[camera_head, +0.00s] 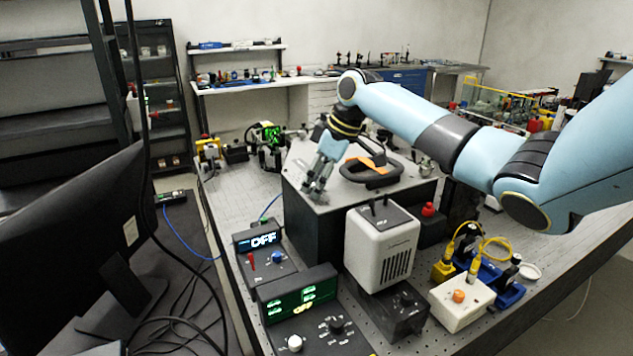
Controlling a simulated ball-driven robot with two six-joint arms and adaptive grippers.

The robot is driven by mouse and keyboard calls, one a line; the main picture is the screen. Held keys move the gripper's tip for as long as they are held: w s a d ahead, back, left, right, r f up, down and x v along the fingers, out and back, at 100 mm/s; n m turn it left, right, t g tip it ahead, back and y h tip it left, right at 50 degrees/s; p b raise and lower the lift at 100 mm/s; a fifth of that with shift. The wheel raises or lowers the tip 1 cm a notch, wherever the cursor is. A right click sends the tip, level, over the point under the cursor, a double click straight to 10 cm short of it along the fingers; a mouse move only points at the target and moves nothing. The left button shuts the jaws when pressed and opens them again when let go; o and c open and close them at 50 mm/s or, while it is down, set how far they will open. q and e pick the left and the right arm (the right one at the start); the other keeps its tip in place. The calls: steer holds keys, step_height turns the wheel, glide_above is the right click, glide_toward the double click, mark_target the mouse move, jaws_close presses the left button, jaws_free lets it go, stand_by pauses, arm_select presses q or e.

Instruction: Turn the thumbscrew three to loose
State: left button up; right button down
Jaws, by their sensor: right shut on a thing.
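The large dark box (318,236) with a grey lid (345,200) stands on the optical bench. My right gripper (318,190) reaches down from the upper right to the lid's near left corner. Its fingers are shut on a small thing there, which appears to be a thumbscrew. The fingers hide most of it, so its number and how far it is turned cannot be read. My left gripper is not in view.
A black and orange handle (371,172) rises from the lid beside my right gripper. A white lamp housing (382,248) stands close in front of the box. A monitor (70,240) fills the left.

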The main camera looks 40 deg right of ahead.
stand_by(0.5)
steer(key=c, duration=1)
jaws_free()
steer(key=shift+d+r, duration=0.1)
steer(key=shift+r, duration=0.1)
steer(key=v, duration=1.1)
steer(key=shift+s+r, duration=0.2)
steer(key=shift+r, duration=0.1)
steer(key=shift+f, duration=0.1)
